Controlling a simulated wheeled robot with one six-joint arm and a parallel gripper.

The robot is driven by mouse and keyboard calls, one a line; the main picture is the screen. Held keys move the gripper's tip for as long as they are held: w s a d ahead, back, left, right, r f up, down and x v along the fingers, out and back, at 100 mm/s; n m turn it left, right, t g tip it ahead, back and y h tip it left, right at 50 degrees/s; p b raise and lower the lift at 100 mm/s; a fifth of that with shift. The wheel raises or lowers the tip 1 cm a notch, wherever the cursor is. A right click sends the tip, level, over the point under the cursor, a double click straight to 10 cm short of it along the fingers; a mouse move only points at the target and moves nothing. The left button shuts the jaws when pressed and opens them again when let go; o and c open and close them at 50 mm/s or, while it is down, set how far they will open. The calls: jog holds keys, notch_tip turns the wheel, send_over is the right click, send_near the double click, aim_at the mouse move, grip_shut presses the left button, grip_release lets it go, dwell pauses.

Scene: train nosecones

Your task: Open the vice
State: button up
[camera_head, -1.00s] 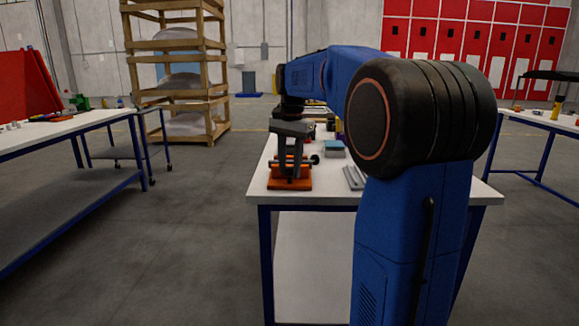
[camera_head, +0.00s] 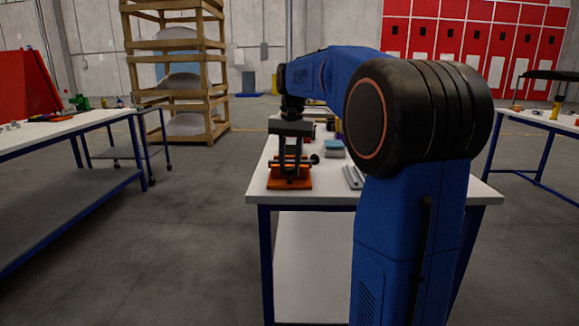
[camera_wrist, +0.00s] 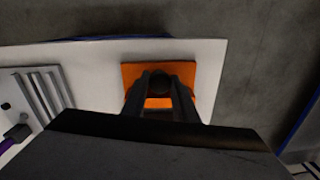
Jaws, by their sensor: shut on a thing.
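The orange vice (camera_head: 289,184) stands near the left front edge of the white worktable, with a dark round handle end sticking out to its right. My gripper (camera_head: 290,166) points down at the vice from above. In the wrist view, the vice's orange body (camera_wrist: 205,88) lies under my gripper (camera_wrist: 160,82). The two dark fingers are close together around a dark round part (camera_wrist: 158,79) of the vice and are shut on it. Which vice part this is, and the jaw gap, cannot be made out clearly.
The worktable (camera_head: 320,191) also bears grey metal profiles (camera_head: 352,178) and a teal box (camera_head: 334,149) to the right of the vice. The profiles also show at the left in the wrist view (camera_wrist: 42,90). Open floor lies left of the table.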

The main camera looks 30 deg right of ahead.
jog(key=n, duration=0.7)
dwell(0.6)
jog(key=o, duration=0.8)
jog(key=shift+d, duration=0.1)
